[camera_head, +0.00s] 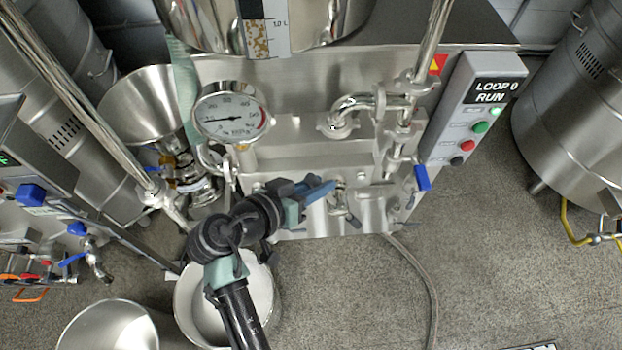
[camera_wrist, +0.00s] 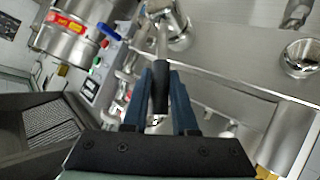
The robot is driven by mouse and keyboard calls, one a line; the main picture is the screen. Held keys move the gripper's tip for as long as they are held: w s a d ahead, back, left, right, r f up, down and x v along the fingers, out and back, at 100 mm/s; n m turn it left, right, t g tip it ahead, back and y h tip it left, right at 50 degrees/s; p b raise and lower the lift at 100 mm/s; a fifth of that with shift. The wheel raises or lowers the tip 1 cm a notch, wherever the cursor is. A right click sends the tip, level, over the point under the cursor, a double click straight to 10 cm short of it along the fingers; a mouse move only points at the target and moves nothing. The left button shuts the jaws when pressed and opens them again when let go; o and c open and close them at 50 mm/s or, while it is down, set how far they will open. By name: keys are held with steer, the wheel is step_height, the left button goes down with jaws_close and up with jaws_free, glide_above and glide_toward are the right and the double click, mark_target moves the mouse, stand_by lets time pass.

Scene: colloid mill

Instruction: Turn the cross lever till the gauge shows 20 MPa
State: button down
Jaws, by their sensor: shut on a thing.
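The round white pressure gauge (camera_head: 232,113) is on the machine's upper left in the head view. Its needle points to the left; the numbers are too small to read surely. The cross lever (camera_head: 341,202) is on the machine's front, low and right of the gauge, with metal arms and dark grips. My gripper (camera_head: 322,190) reaches it from the left. In the wrist view, one black-gripped lever arm (camera_wrist: 160,88) lies between the two blue fingers of my gripper (camera_wrist: 162,100), which are shut on it. The fingers partly hide the lever in the head view.
A control panel (camera_head: 476,105) with a "LOOP 0 RUN" display stands to the right. A blue-handled valve (camera_head: 422,177) hangs right of the lever. A steel funnel (camera_head: 146,103) is at left, with a bucket (camera_head: 187,310) under my arm. A hose (camera_head: 428,275) crosses open floor at right.

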steer(key=shift+d+r, duration=0.1)
stand_by(0.4)
steer(key=c, duration=0.7)
jaws_free()
steer(key=v, duration=1.3)
steer(key=shift+d+r, duration=0.1)
steer(key=shift+d, duration=0.05)
